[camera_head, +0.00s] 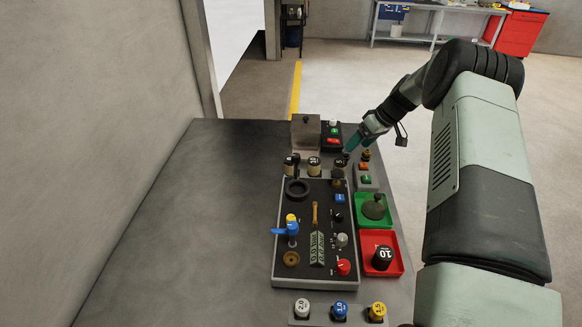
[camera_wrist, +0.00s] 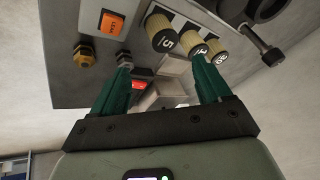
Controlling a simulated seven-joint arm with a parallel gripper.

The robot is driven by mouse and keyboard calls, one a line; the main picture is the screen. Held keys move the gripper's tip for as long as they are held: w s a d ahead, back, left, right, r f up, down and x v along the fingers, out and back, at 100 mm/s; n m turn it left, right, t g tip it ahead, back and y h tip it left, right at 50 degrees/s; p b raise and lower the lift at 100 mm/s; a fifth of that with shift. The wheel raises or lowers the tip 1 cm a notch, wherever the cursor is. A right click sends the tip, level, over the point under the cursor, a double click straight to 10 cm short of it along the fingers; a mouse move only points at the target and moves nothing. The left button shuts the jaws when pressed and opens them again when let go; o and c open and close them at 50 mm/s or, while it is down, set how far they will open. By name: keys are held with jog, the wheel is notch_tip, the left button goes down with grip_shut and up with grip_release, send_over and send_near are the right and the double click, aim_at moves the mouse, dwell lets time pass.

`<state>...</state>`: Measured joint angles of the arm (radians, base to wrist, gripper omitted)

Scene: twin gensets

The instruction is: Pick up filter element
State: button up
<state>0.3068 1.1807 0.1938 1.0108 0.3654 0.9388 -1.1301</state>
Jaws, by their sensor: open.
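Several filter elements stand in a row at the far end of the panel. In the head view the row shows a left one (camera_head: 291,162), a middle one (camera_head: 313,165) and a right one (camera_head: 339,164) close to my gripper. My gripper (camera_head: 350,143) is open with green fingers. In the wrist view nothing is held between the fingers (camera_wrist: 164,64), and the elements lie beyond the fingertips.
A dark cylinder marked 10 (camera_head: 382,257) stands in a red tray (camera_head: 397,268). A green tray (camera_head: 385,218) holds a round knobbed part. A grey box (camera_head: 305,132) and a button box (camera_head: 332,140) stand behind the row. The bench's left side (camera_head: 190,230) is clear.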

aim_at(291, 167)
jog(key=a+n+h, duration=0.1)
jog(key=a+n, duration=0.2)
jog(key=a, duration=0.4)
jog(key=a+n+g+h, duration=0.1)
jog(key=a+n+h, duration=0.1)
jog(key=a, duration=0.5)
jog(key=w+a+n+h, duration=0.1)
jog(key=a+n+h, duration=0.1)
jog(key=a, duration=0.5)
jog(key=shift+f+n+g, duration=0.2)
jog(key=shift+n+g, duration=0.2)
jog(key=shift+n, duration=0.5)
notch_tip(291, 167, down, 5)
jog(key=shift+s+a+r, duration=0.1)
jog(key=shift+a+r, duration=0.05)
jog(key=shift+r, duration=0.05)
jog(key=shift+s+f, duration=0.15)
jog(key=shift+f, duration=2.85)
